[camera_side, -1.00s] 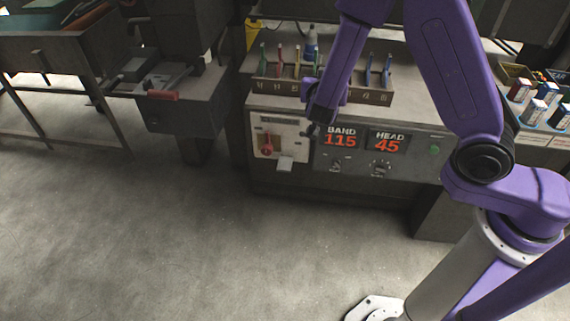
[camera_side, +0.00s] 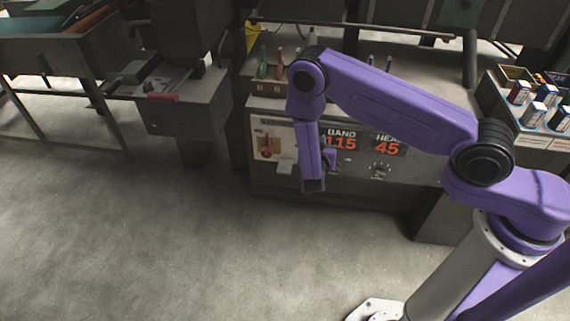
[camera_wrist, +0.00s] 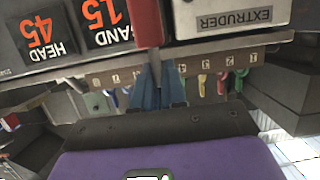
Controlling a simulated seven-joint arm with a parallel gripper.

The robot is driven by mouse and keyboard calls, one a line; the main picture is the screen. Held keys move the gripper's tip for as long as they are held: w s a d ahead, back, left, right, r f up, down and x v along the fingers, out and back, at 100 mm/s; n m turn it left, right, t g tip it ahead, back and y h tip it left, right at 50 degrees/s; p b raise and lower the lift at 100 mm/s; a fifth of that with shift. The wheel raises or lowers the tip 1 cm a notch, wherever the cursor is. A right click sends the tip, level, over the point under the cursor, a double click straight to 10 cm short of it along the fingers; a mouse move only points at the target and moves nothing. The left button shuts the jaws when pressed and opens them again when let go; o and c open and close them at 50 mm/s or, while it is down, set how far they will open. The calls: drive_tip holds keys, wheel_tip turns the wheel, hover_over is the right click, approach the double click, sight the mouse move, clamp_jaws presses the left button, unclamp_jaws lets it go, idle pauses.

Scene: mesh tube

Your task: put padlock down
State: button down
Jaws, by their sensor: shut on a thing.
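In the wrist view, which shows the panel upside down, my gripper (camera_wrist: 157,62) is shut on a red, narrow thing, the padlock (camera_wrist: 148,24). The padlock runs from the fingertips past the top edge of the picture, so its far end is cut off. Its shackle cannot be made out. In the side view my gripper (camera_side: 314,185) hangs low in front of the panel, near the left display. The padlock cannot be told apart there.
A grey control panel (camera_side: 355,175) carries the BAND display (camera_side: 341,140) and HEAD display (camera_side: 388,146). A red handle (camera_side: 267,146) is on the panel's pale left plate. A numbered rack (camera_wrist: 205,62) holds several coloured items. Several small boxes stand right. Floor in front is clear.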

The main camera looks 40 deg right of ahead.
sight(286, 144)
drive_tip(key=w+f, duration=0.3)
drive_tip(key=w, duration=0.1)
drive_tip(key=w+a+f, duration=0.1)
drive_tip(key=w+f, duration=0.2)
drive_tip(key=w, duration=0.1)
drive_tip(key=w+f, duration=0.3)
drive_tip(key=w, duration=0.1)
drive_tip(key=shift+w+a, duration=0.2)
drive_tip(key=shift+w, duration=0.2)
drive_tip(key=shift+w+f, duration=0.45)
drive_tip(key=shift+f, duration=0.05)
drive_tip(key=shift+a+f, duration=0.1)
drive_tip(key=shift+f, duration=1.45)
drive_tip(key=shift+f, duration=0.2)
drive_tip(key=c, duration=1.2)
unclamp_jaws()
drive_tip(key=shift+r, duration=0.2)
drive_tip(key=v, duration=1.2)
drive_tip(key=shift+r, duration=0.1)
